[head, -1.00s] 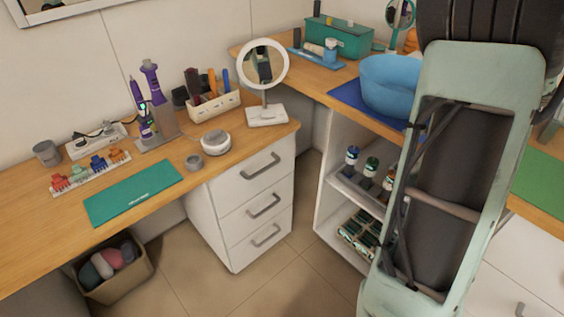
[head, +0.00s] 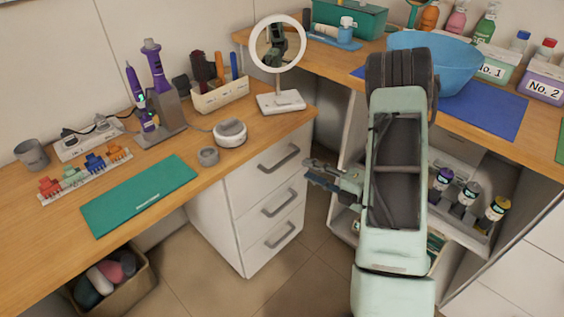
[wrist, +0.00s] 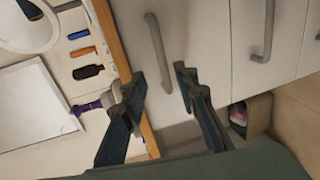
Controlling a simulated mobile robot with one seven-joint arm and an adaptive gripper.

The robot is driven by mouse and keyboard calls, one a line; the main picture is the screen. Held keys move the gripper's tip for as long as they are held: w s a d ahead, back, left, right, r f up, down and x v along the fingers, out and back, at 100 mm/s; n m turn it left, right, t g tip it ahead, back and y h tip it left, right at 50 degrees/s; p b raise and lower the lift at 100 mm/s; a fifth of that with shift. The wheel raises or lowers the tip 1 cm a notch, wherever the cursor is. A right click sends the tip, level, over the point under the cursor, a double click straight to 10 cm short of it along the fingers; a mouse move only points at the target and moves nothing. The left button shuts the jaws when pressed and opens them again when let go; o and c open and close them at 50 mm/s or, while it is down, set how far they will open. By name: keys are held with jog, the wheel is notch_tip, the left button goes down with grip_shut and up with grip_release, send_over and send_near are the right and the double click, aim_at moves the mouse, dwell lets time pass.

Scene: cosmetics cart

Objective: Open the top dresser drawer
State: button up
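The white dresser under the wooden desktop has three drawers with grey bar handles. All look shut. The top drawer (head: 262,165) is just under the desktop, and its handle (head: 280,159) faces my gripper. My gripper (head: 315,176) is to the right of the drawer fronts and apart from them. In the wrist view, my gripper (wrist: 158,80) is open and empty. The top handle (wrist: 158,50) lies ahead, in line with the gap between the fingers. The second drawer's handle (wrist: 268,30) is off to the right.
A round mirror (head: 279,98) and a brush holder (head: 220,95) stand on the desktop above the dresser. An open shelf with bottles (head: 467,193) is to the right of my arm, below a blue basin (head: 437,66). Floor (head: 300,258) is free before the dresser.

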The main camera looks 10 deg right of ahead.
aim_at(287, 161)
jog(key=shift+m, duration=0.3)
jog(key=b+x, duration=0.1)
jog(key=x, duration=0.9)
jog(key=shift+w+a+f+b, duration=0.15)
jog(key=shift+w+f+b, duration=0.1)
jog(key=shift+w+b, duration=0.15)
grip_shut()
